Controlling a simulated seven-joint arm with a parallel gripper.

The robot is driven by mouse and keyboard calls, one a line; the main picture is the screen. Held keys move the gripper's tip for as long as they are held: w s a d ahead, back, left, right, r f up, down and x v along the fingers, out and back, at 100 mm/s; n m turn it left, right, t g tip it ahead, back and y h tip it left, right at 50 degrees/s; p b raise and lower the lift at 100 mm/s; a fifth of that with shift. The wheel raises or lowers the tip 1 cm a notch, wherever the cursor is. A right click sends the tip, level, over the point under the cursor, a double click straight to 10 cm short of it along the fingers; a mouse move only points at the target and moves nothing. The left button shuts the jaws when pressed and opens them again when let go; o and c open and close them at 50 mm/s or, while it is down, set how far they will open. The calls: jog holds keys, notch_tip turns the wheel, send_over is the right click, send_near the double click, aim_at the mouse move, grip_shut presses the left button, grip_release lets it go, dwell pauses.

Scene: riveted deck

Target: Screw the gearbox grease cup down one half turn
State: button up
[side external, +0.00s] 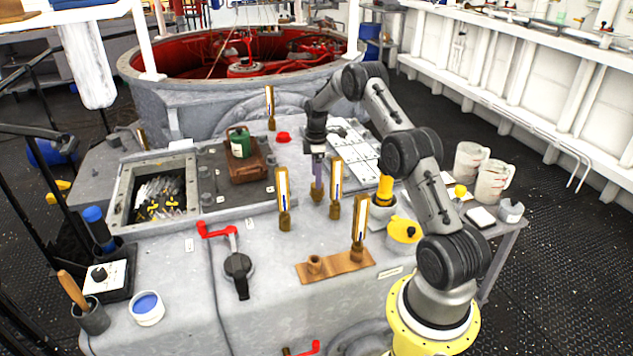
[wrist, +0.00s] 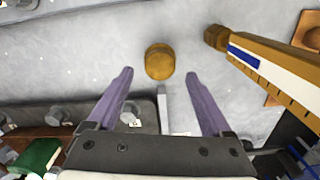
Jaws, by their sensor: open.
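A round brass cap, which looks like the grease cup (side external: 317,192), stands on the grey gearbox top. In the wrist view the cup (wrist: 159,60) shows as a rounded brass knob, centred left to right between my fingers and near their tips. My gripper (side external: 318,172) points straight down at it in the side view, its purple fingers close to the cup's top. In the wrist view my gripper (wrist: 159,74) is open, with a clear gap on both sides of the cup. I cannot tell how far the fingertips reach down beside it.
Upright brass-based gauges stand close by, at left (side external: 284,200) and right (side external: 336,188). A green can (side external: 239,142) on a brown tray and an open box (side external: 125,200) of hardware lie left.

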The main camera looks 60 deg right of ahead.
jog(key=shift+f, duration=1.4)
grip_shut()
jog(key=shift+m, duration=0.3)
jog(key=shift+d+m, duration=0.1)
jog(key=shift+m, duration=2.6)
jog(key=shift+r, duration=0.1)
grip_release()
